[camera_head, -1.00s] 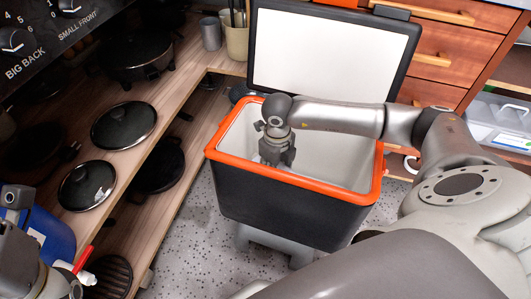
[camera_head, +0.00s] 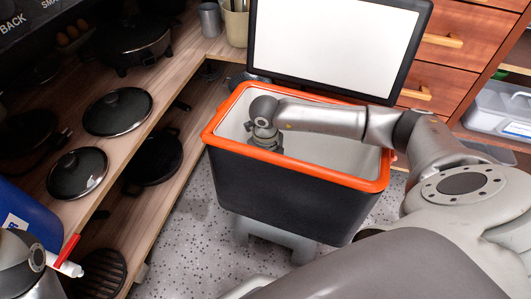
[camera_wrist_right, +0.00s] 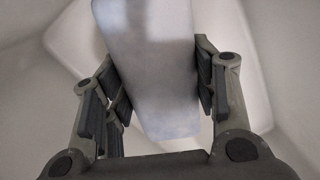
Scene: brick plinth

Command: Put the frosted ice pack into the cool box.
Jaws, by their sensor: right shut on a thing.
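The cool box (camera_head: 275,190) is dark with an orange rim and a pale inside. It stands in the middle of the head view with its lid (camera_head: 335,42) open behind it. My right gripper (camera_head: 265,140) reaches down inside it near the left end; its fingers are mostly hidden by the near rim. In the right wrist view, my right gripper is shut on the frosted ice pack (camera_wrist_right: 155,60), a pale, cloudy slab between the two fingers. The box's pale inner walls surround it. Of my left arm only a grey part shows at the lower left; no fingers are seen.
A wooden shelf (camera_head: 190,60) on the left holds black pan lids (camera_head: 118,111), pans and a blue container (camera_head: 28,215). A metal cup (camera_head: 210,20) stands near the box's lid. Wooden drawers (camera_head: 450,45) and a clear bin (camera_head: 495,115) are at the right.

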